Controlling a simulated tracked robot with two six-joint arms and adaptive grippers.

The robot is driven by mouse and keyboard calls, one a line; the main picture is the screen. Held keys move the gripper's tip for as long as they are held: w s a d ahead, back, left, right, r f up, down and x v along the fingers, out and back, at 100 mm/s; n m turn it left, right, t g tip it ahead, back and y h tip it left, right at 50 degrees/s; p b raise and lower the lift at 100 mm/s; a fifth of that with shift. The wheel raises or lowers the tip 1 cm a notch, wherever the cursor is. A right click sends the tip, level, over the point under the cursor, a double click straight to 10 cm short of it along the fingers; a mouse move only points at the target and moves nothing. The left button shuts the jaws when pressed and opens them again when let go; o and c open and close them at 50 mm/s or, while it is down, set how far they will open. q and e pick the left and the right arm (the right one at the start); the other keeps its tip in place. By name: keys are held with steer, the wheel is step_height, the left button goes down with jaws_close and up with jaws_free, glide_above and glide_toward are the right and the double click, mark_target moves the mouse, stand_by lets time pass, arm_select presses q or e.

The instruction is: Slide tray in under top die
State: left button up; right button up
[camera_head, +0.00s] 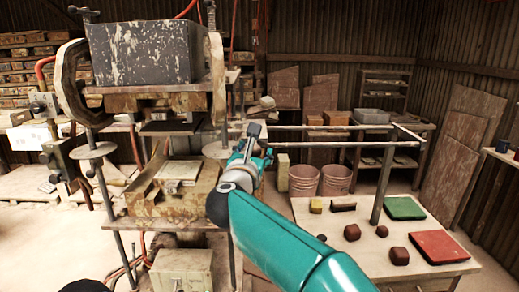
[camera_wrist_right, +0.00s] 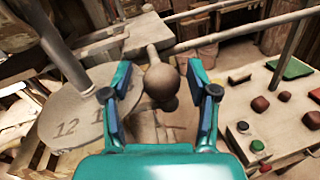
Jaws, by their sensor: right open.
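The press's top die (camera_head: 150,102) hangs under a heavy grey block in the head view. Below it, the tray (camera_head: 168,198) appears to be the worn brown piece with a pale slab (camera_head: 180,171) on it, on the lower platform. My right gripper (camera_head: 254,138) is at the right side of the press. In the right wrist view, my right gripper (camera_wrist_right: 160,74) is open, its two fingers on either side of a round brown knob (camera_wrist_right: 161,84) on a rod. I cannot tell whether the fingers touch the knob, or what the rod joins. My left gripper is not seen.
A table (camera_head: 340,262) at right holds a red pad (camera_head: 438,246), a green pad (camera_head: 404,208) and several dark lumps. A rail frame (camera_head: 335,127) stands above it. Two pink buckets (camera_head: 336,180) stand behind. Press columns and a round numbered plate (camera_wrist_right: 75,115) are close to my right gripper.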

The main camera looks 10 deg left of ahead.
steer(key=shift+s+d+r, duration=0.25)
steer(key=shift+s+r, duration=0.05)
steer(key=shift+s, duration=0.1)
steer(key=shift+s+a+f, duration=0.15)
steer(key=shift+s+a, duration=0.05)
steer(key=shift+s, duration=0.3)
steer(key=s, duration=0.6)
steer(key=shift+a+f, duration=0.2)
steer(key=shift+a, duration=0.2)
steer(key=shift+s, duration=0.1)
